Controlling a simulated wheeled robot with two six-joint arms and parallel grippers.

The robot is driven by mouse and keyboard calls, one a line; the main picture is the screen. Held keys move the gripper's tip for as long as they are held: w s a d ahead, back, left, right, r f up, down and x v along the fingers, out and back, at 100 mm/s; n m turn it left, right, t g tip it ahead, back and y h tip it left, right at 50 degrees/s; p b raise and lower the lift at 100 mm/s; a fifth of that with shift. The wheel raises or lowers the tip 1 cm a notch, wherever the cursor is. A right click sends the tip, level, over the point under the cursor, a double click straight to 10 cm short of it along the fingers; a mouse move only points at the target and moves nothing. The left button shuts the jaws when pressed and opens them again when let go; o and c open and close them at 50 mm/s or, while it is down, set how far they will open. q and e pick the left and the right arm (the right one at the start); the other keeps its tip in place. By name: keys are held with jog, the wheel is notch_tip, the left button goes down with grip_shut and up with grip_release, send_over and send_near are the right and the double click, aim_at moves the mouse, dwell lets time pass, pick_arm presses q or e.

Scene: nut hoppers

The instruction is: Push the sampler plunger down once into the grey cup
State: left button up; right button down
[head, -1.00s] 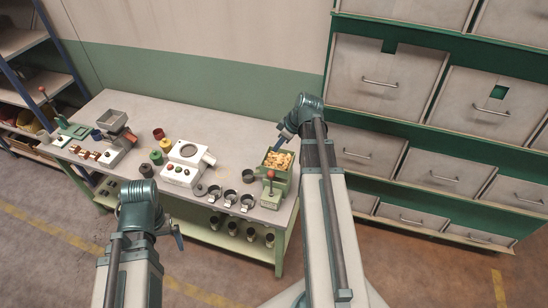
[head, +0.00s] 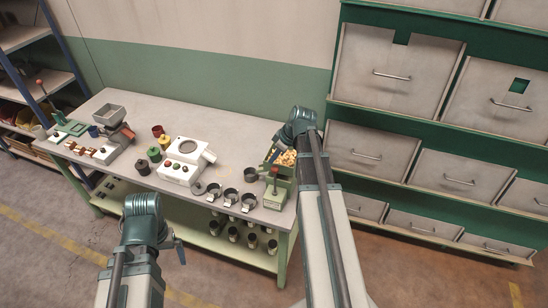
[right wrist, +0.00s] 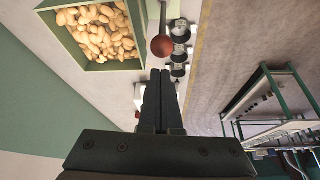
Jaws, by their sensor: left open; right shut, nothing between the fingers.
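The sampler is a green nut bin (head: 280,183) at the right end of the bench, with a red-knobbed plunger (head: 275,172) standing upright at its front. The bin (right wrist: 146,10) and the red knob (right wrist: 162,46) also show in the right wrist view. My right gripper (right wrist: 160,73) is shut and empty, its tips just short of the knob in that picture; I see no contact. In the head view the right gripper (head: 277,144) is over the bin's far side. My left gripper (head: 180,253) is open and empty, in front of the bench. Several dark-rimmed cups (head: 231,199) stand left of the plunger; I cannot tell which is the grey one.
A white machine (head: 184,164) stands mid-bench, with coloured pots (head: 154,154) left of it. Large drawers (head: 392,73) stand to the right. More cups sit on the lower shelf (head: 215,231).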

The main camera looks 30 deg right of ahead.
aim_at(276, 168)
jog(key=shift+s+d+f+b, duration=0.1)
jog(key=shift+f+b, duration=0.1)
jog(key=shift+f, duration=0.15)
jog(key=shift+s+f+b, duration=0.1)
jog(key=shift+f+b, duration=0.05)
jog(key=shift+f, duration=0.2)
jog(key=shift+r, duration=0.1)
notch_tip(276, 168, down, 4)
jog(key=b, duration=0.3)
jog(key=shift+b, duration=0.35)
jog(key=shift+s+r, duration=0.15)
jog(key=shift+r, duration=0.05)
jog(key=shift+f, duration=0.1)
